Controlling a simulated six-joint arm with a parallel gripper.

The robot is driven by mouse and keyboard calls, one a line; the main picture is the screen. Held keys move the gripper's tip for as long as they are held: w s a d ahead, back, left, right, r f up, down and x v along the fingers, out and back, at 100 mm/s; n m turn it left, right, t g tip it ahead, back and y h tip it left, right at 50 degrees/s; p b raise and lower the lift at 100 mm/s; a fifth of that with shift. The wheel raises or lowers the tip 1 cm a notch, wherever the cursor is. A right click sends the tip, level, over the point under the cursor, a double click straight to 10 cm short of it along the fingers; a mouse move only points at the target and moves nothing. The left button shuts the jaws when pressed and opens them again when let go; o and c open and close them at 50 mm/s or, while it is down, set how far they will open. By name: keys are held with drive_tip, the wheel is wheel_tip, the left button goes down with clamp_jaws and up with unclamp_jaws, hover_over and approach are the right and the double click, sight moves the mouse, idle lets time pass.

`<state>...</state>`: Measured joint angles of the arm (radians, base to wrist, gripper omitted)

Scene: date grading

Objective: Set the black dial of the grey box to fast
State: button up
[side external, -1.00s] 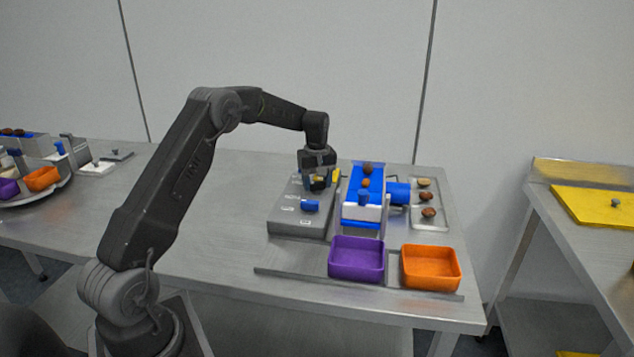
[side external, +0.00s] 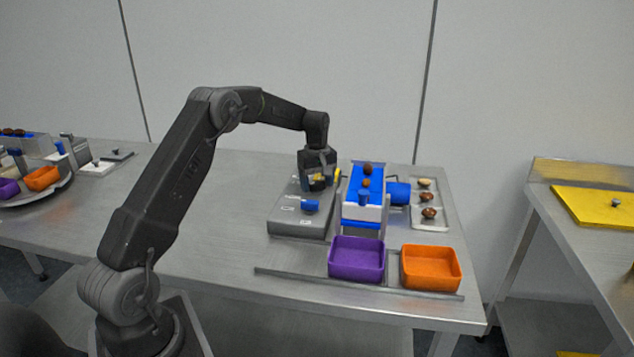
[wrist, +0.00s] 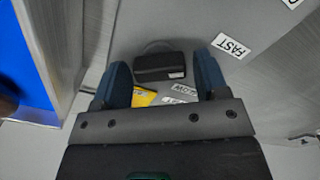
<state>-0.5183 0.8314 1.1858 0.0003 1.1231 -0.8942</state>
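The grey box (side external: 285,226) stands on the steel table, left of the blue and white machine. Its black dial (wrist: 160,64) shows in the wrist view, with a small white mark at its lower right. The FAST label (wrist: 231,46) lies to the right of the dial. The label below right of it, seemingly SLOW (wrist: 187,90), is partly hidden by my gripper. My gripper (wrist: 162,66) is open, its blue-grey fingers on either side of the dial with gaps visible.
A blue knob (side external: 310,206) stands on the box's near part. The blue and white machine (side external: 363,212) is close on the right. Purple (side external: 356,260) and orange (side external: 431,268) bins stand in front. A yellow part (wrist: 143,98) shows beneath my gripper.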

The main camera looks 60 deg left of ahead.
sight(317, 182)
drive_tip(key=shift+o, duration=0.7)
wheel_tip(317, 182, up, 14)
drive_tip(key=shift+f, duration=0.1)
